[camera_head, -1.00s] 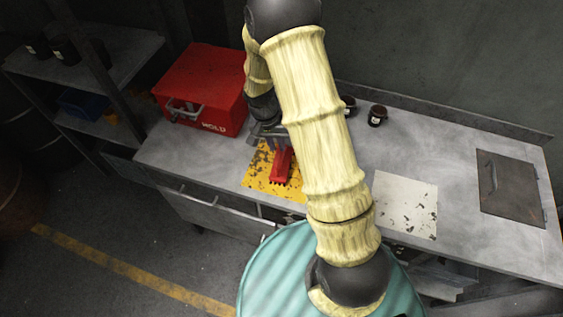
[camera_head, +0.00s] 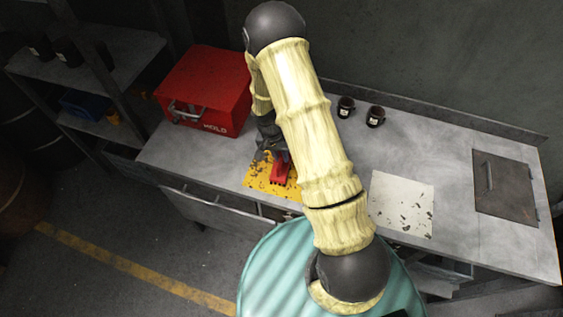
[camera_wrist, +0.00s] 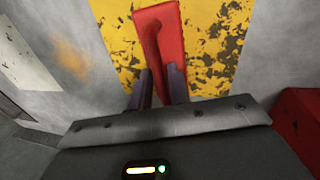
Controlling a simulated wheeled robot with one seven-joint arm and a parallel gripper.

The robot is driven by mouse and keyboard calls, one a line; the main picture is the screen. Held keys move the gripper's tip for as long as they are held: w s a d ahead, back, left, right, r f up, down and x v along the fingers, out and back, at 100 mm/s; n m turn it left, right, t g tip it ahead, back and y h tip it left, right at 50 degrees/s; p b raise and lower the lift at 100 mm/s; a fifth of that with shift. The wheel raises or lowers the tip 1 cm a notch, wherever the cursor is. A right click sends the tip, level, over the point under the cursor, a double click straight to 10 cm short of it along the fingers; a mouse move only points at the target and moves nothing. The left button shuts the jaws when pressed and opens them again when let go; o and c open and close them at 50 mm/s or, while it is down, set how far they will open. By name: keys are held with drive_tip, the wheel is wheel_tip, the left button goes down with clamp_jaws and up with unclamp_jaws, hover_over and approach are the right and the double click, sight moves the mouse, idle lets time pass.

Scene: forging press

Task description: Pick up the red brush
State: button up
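The red brush (camera_head: 279,174) lies on a worn yellow patch (camera_head: 256,182) on the grey workbench. My gripper (camera_head: 273,152) is low over the brush's far end, and my arm hides part of the area around it. In the wrist view the brush (camera_wrist: 163,30) runs away from me over the yellow patch (camera_wrist: 116,35). The two dark fingers of my gripper (camera_wrist: 160,80) are apart, one on each side of the near part of the brush. I cannot see clear contact between the fingers and the brush.
A red mold box (camera_head: 205,92) stands on the bench left of my gripper. Two dark jars (camera_head: 375,116) stand at the back. A white patch (camera_head: 402,204) and a dark metal plate (camera_head: 505,185) lie to the right. The bench between the jars and white patch is clear.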

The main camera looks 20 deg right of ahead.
sight(281, 157)
drive_tip(key=shift+s+d+f, duration=0.1)
drive_tip(key=shift+f, duration=0.6)
clamp_jaws()
drive_tip(key=shift+r, duration=0.1)
wheel_tip(281, 157, up, 10)
drive_tip(key=b, duration=0.2)
drive_tip(key=shift+b, duration=0.4)
idle(0.7)
